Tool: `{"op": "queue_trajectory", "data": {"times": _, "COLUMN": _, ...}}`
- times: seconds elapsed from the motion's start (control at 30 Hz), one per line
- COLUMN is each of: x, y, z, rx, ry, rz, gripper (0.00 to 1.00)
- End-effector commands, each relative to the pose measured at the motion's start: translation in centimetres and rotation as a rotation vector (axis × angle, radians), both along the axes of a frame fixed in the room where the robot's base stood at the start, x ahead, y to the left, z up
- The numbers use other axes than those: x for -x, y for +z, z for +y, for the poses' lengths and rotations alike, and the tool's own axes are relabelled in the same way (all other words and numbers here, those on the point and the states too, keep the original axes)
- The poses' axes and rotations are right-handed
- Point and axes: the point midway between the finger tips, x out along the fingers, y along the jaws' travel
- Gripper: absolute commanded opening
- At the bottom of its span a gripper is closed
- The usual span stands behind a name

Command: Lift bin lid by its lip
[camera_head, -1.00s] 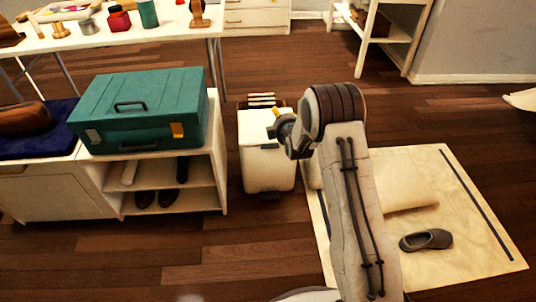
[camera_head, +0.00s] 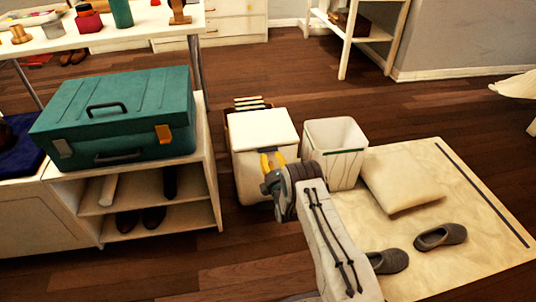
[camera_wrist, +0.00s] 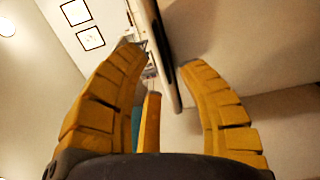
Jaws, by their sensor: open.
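The white bin (camera_head: 247,172) stands on the wood floor beside the shelf unit, with its flat white lid (camera_head: 263,127) on top. My gripper (camera_head: 271,158) is at the bin's front, by the lid's front edge, with its yellow fingers open. In the wrist view, the open fingers (camera_wrist: 161,58) sit on either side of the thin pale lid edge (camera_wrist: 158,45), which runs between them. A dark gap shows beside that edge. I cannot tell whether either finger touches the lid.
A teal suitcase (camera_head: 120,115) lies on the shelf unit (camera_head: 213,185) left of the bin. An open white basket (camera_head: 336,130) stands right of it. A cushion (camera_head: 402,180) and grey slippers (camera_head: 440,236) are on the pale mat (camera_head: 480,235). Floor in front is clear.

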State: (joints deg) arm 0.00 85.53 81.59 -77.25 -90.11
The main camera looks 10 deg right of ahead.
Motion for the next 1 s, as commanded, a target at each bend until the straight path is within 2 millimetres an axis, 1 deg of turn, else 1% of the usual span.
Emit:
{"op": "queue_trajectory", "data": {"times": 0.03, "x": -0.7, "y": -0.3, "z": 0.0, "rx": -0.001, "ry": 0.000, "rz": -0.003, "gripper": 0.36}}
{"op": "queue_trajectory", "data": {"times": 0.2, "x": -2.7, "y": -0.2, "z": 0.0, "rx": -0.001, "ry": 0.000, "rz": -0.002, "gripper": 0.36}}
{"op": "queue_trajectory", "data": {"times": 0.4, "x": -4.2, "y": -0.2, "z": 0.0, "rx": -0.002, "ry": 0.000, "rz": 0.000, "gripper": 0.36}}
{"op": "queue_trajectory", "data": {"times": 0.6, "x": -4.8, "y": 0.0, "z": 0.0, "rx": -0.002, "ry": 0.000, "rz": 0.001, "gripper": 0.36}}
{"op": "queue_trajectory", "data": {"times": 0.87, "x": -4.9, "y": 0.0, "z": 0.0, "rx": -0.002, "ry": 0.000, "rz": 0.002, "gripper": 0.36}}
{"op": "queue_trajectory", "data": {"times": 0.9, "x": -4.9, "y": 0.0, "z": 0.0, "rx": -0.002, "ry": 0.000, "rz": 0.002, "gripper": 0.39}}
{"op": "queue_trajectory", "data": {"times": 1.0, "x": -4.9, "y": 0.0, "z": 0.0, "rx": -0.002, "ry": 0.000, "rz": 0.002, "gripper": 0.30}}
